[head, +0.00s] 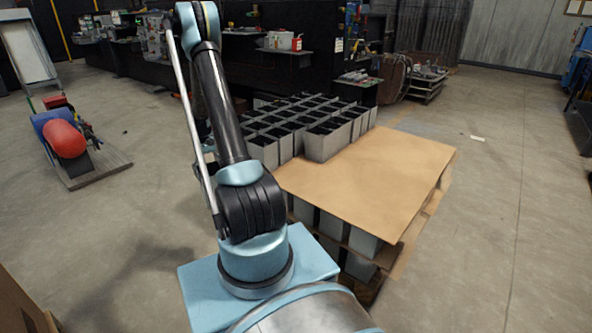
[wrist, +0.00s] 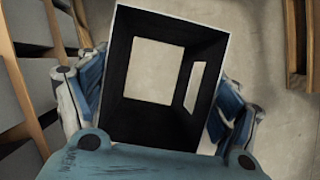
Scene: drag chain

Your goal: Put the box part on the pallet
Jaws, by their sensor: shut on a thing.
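The box part (wrist: 150,121) fills the middle of the wrist view. It has a pale rim, dark inner walls, an opening at its far end and one in its right wall, with floor showing through. My gripper (wrist: 160,85) is shut on it, with blue fingers at its left and right sides. In the head view the gripper and held part do not show. The pallet (head: 421,237) stands ahead, topped by a brown sheet (head: 375,175). Several grey box parts (head: 322,147) stand in rows on the sheet's far left; its near and right area is bare.
Below the sheet is another layer of grey boxes (head: 362,240). Stacked boxes and wooden boards (wrist: 25,132) line the left of the wrist view. A small pallet with red and blue items (head: 66,139) stands at left. Floor to the right (head: 500,200) is clear.

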